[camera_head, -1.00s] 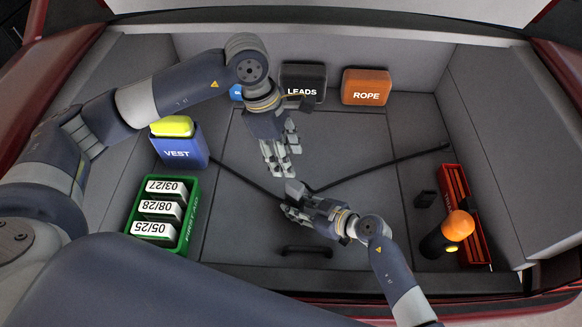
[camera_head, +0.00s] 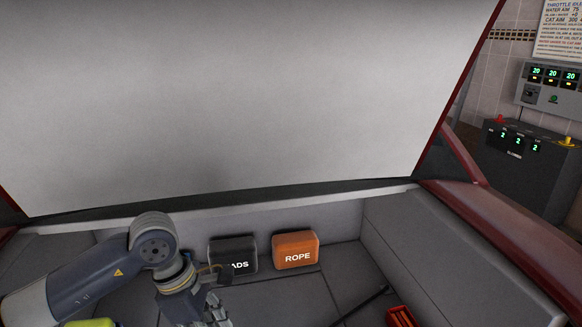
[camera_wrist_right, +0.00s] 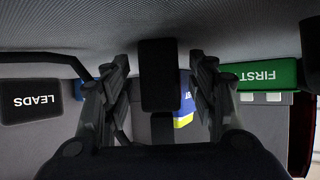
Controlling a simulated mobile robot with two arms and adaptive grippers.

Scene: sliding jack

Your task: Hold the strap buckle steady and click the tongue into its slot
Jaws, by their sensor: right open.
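In the right wrist view, my right gripper (camera_wrist_right: 158,62) is open, with one finger on each side of a flat black piece (camera_wrist_right: 159,88). I cannot tell whether this piece is the buckle or the tongue, or whether a finger touches it. A second dark piece (camera_wrist_right: 162,129) shows below it. A black strap (camera_wrist_right: 50,58) runs along the upper left of that view. In the head view, my left gripper (camera_head: 214,311) is at the bottom edge and partly cut off, so its grip is hidden. The right gripper is outside the head view. A strap end (camera_head: 364,303) shows at lower right.
A black LEADS box (camera_head: 233,255) and an orange ROPE box (camera_head: 295,249) stand at the trunk's back wall. A red tray (camera_head: 399,317) is cut off at the bottom. The green first-aid box (camera_wrist_right: 262,75) shows in the right wrist view. The raised lid (camera_head: 230,100) fills the upper head view.

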